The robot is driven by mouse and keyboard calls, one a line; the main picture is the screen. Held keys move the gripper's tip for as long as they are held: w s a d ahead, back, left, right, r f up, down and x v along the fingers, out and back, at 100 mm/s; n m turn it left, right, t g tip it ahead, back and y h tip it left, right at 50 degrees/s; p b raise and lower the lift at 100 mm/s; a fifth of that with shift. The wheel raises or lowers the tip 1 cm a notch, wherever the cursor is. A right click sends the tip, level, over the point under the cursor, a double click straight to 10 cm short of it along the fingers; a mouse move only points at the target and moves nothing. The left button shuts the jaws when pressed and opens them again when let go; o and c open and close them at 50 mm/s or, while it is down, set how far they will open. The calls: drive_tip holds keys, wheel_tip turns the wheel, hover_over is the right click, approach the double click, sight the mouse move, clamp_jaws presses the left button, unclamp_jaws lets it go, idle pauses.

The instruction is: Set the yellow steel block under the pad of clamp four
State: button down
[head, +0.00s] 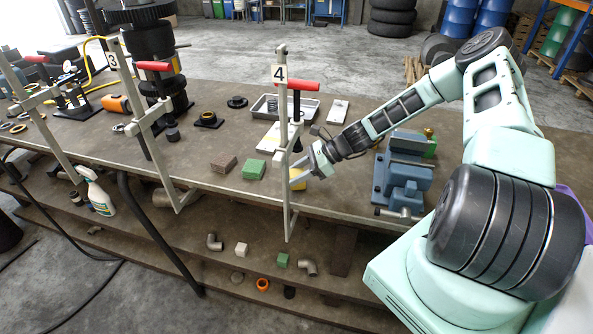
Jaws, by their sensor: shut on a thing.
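The yellow steel block (298,181) is at the table's front edge, just behind the upright bar of clamp four (285,200). My gripper (304,176) reaches in from the right and is shut on the block. The arm's fingers and the clamp bar hide part of the block. Clamp four has a "4" label and a red handle (297,86). Its dark screw hangs down from the handle to a pad (297,147), above and close to the block. I cannot tell whether the block touches the table or lies exactly below the pad.
A green block (254,169) and a brown block (223,165) lie left of clamp four. A blue vise (403,172) stands to the right. A grey tray (265,106) and a pale plate (338,111) lie behind. Clamp three (137,100) stands further left.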

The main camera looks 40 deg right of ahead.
drive_tip(key=shift+w+f, duration=0.2)
drive_tip(key=shift+w, duration=0.05)
drive_tip(key=c, duration=0.8)
unclamp_jaws()
drive_tip(key=shift+c, duration=0.2)
drive_tip(key=shift+s+d+r+b, duration=0.2)
drive_tip(key=shift+s+d+b, duration=0.1)
drive_tip(key=shift+d+b, duration=0.15)
drive_tip(key=b+v, duration=0.3)
drive_tip(key=v, duration=0.7)
drive_tip(key=shift+s+d+r+b, duration=0.15)
drive_tip(key=shift+s+r+b, duration=0.05)
drive_tip(key=shift+r+b, duration=0.2)
